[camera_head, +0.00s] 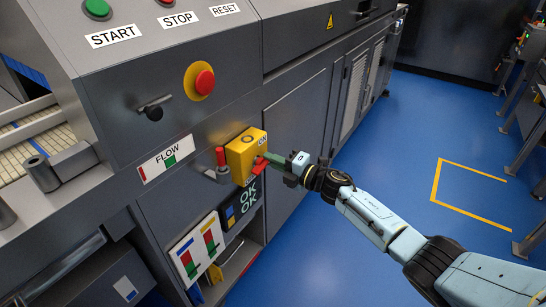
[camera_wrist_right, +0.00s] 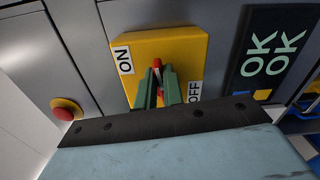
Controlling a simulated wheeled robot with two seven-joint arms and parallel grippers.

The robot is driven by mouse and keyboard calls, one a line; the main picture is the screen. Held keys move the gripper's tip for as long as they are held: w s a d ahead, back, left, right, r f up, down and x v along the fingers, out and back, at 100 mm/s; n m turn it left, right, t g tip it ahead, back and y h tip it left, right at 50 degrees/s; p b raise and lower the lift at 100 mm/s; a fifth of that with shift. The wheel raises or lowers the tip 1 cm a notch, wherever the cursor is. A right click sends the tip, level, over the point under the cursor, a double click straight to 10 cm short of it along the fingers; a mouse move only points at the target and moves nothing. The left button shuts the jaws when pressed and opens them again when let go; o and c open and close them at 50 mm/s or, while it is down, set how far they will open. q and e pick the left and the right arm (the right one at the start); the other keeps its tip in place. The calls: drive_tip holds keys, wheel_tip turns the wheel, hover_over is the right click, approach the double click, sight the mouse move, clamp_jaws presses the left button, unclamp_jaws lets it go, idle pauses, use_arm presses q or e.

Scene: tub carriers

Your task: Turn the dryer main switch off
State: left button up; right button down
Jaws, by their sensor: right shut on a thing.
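The dryer main switch is a yellow box (camera_head: 240,160) on the front of the grey machine, and it fills the middle of the right wrist view (camera_wrist_right: 190,45). It has a red handle (camera_wrist_right: 157,66). In the wrist view the ON label (camera_wrist_right: 124,60) is at the box's left and the OFF label (camera_wrist_right: 194,92) at its lower right; the handle shows between them. My right gripper (camera_wrist_right: 158,84) is shut on the red handle, its green fingers on either side. In the head view my right gripper (camera_head: 268,160) reaches the box from the right. The handle's base is hidden by the fingers.
A red button on yellow (camera_head: 204,82), a black lever (camera_head: 153,112) and a red-topped lever (camera_head: 221,160) are near the switch. An OK sign (camera_head: 245,203) hangs below it. Blue floor (camera_head: 350,240) is open to the right.

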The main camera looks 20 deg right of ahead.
use_arm(q)
drive_tip(key=shift+s+a+f, duration=0.3)
drive_tip(key=shift+a+f, duration=0.15)
drive_tip(key=shift+f, duration=0.15)
use_arm(e)
drive_tip(key=shift+s+a+f+m, duration=0.25)
drive_tip(key=shift+a+f+m, duration=0.15)
drive_tip(key=shift+m, duration=0.4)
drive_tip(key=c, duration=1.5)
unclamp_jaws()
drive_tip(key=shift+w+r, duration=0.1)
drive_tip(key=shift+r, duration=0.1)
